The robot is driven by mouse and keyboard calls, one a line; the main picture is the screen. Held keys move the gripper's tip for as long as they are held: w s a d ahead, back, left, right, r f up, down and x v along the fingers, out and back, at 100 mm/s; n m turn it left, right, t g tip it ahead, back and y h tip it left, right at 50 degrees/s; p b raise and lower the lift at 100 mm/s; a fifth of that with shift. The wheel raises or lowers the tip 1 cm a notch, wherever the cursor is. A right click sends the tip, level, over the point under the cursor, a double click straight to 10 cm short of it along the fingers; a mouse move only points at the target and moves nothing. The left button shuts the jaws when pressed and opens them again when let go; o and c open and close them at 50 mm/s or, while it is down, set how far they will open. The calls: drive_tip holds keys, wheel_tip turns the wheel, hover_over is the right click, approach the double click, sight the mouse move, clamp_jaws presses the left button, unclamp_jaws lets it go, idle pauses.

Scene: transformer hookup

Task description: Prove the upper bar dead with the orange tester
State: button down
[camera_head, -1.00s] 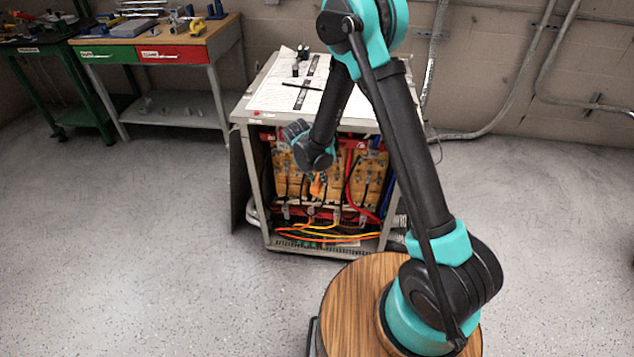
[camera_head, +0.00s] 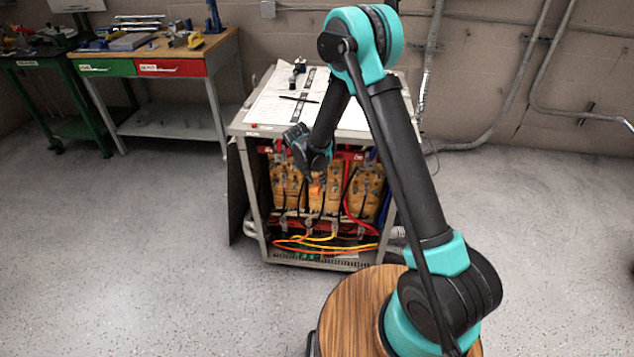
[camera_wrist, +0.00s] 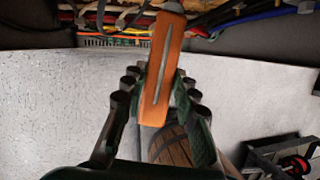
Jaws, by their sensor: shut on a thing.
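The orange tester (camera_wrist: 161,75) is held between the fingers of my gripper (camera_wrist: 158,105) in the wrist view. It is a slim orange block with a grey strip along it, and its far end points at the open cabinet. In the head view my gripper (camera_head: 316,180) is at the cabinet's open front, with a bit of the orange tester (camera_head: 315,188) showing below it. The cabinet (camera_head: 240,160) holds yellow-brown transformer coils (camera_head: 325,200). A red bar (camera_head: 345,155) runs along the top, partly hidden by my arm. I cannot tell whether the tester touches anything.
Papers and small tools lie on the cabinet top (camera_head: 270,105). Orange and yellow cables (camera_head: 320,243) run along the cabinet's bottom. A workbench (camera_head: 215,50) with tools stands at the back left. The floor (camera_head: 130,220) to the left is clear.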

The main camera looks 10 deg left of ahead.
sight(316, 192)
drive_tip(key=shift+w, duration=0.55)
idle(1.6)
drive_tip(key=shift+s+a, duration=0.1)
drive_tip(key=shift+s, duration=3.4)
